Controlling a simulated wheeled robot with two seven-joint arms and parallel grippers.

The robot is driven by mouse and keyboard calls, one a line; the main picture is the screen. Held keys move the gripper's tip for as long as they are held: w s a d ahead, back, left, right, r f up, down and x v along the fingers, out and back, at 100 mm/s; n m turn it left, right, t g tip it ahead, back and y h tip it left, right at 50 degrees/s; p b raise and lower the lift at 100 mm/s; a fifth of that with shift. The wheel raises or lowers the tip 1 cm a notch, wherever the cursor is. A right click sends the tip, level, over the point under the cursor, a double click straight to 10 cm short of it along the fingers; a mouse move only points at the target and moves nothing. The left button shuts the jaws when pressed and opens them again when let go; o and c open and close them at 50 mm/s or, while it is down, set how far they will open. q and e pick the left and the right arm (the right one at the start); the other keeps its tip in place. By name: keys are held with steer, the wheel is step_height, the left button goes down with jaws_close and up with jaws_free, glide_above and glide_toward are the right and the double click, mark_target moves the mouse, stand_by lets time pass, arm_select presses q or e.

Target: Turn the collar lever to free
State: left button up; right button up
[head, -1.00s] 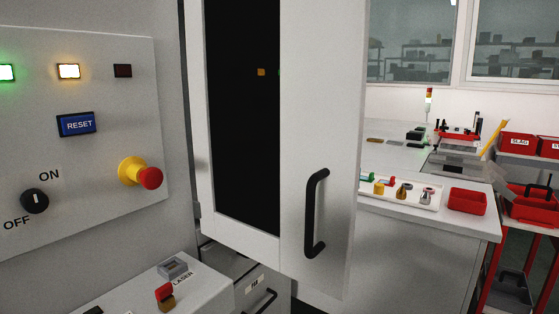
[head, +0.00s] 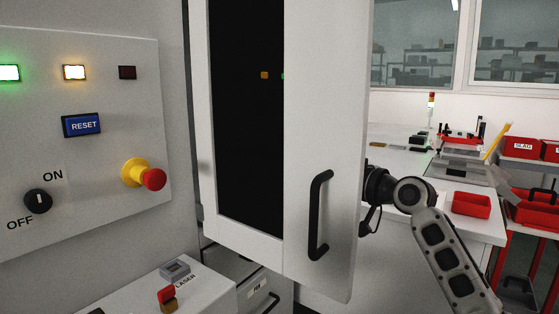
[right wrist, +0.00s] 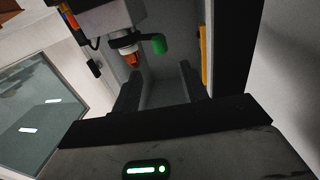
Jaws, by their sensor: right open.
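In the right wrist view a grey machine head (right wrist: 108,20) hangs at the top, with a collar (right wrist: 127,43) and a copper-coloured nozzle (right wrist: 133,60) below it. A lever with a green end (right wrist: 158,43) sticks out to the right from the collar. My right gripper (right wrist: 157,76) is open, its two dark fingers apart and nothing seen between them. The lever shows beyond the fingertips, apart from them. In the head view my right arm reaches behind the open cabinet door, which hides the gripper, collar and lever. My left gripper is in neither view.
The cabinet door (head: 335,100) with its black handle (head: 318,215) stands beside my right arm. A control panel (head: 105,190) is at the left. Behind the arm is a bench with a red bin (head: 471,204). A yellow strip (right wrist: 204,55) runs inside the cabinet.

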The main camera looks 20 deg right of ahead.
steer(key=p+x, duration=0.1)
steer(key=x, duration=1)
steer(key=shift+w+a+f+p, duration=0.1)
steer(key=shift+w+p, duration=0.1)
steer(key=shift+p, duration=0.1)
steer(key=shift+c, duration=0.2)
jaws_close()
